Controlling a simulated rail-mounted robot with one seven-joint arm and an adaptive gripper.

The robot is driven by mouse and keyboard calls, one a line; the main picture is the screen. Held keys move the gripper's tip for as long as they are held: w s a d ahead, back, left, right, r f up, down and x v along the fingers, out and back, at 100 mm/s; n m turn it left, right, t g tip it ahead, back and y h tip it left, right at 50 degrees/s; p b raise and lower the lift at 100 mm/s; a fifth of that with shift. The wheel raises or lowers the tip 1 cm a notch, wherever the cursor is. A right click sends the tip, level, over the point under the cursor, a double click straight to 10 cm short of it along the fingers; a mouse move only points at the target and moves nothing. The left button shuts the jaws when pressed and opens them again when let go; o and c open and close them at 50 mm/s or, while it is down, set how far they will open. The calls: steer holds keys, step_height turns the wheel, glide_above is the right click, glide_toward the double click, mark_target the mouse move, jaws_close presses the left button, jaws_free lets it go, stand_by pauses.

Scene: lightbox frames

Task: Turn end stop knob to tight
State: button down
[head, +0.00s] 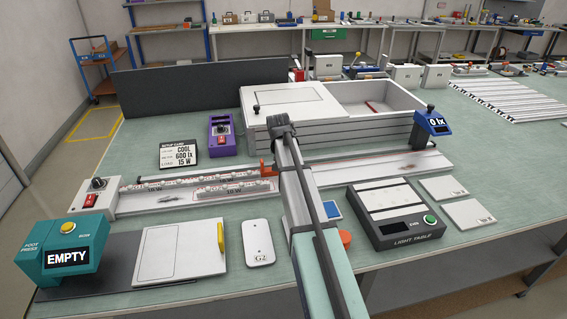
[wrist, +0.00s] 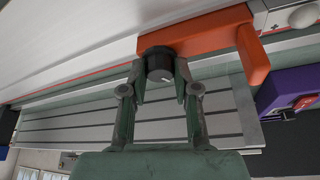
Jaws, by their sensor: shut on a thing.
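The orange end stop (wrist: 205,40) fills the upper right of the wrist view. Its dark round knob (wrist: 159,64) has a pale pointer line on its face. My gripper (wrist: 161,78) is shut on the knob, one finger on each side. In the head view the orange end stop (head: 267,170) sits on the long rail, just left of my arm. The knob and my fingertips are hidden there behind the arm. I cannot read any tight or loose marks near the knob.
A clear strip holder (head: 200,187) lies on the rail to the left. The white lightbox (head: 290,133) stands behind the rail. A purple switch box (head: 222,134) is at back left. The light table (head: 400,215) is at front right, and a G2 plate (head: 258,242) at front.

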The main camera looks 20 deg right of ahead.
steer(key=shift+a+m+g+h, duration=0.1)
steer(key=shift+m+g+h, duration=0.35)
steer(key=shift+m, duration=1.15)
steer(key=c, duration=0.9)
jaws_free()
steer(key=shift+o, duration=0.2)
steer(key=shift+r, duration=0.1)
steer(key=v, duration=1.1)
steer(key=shift+a+r, duration=0.15)
steer(key=shift+r, duration=0.25)
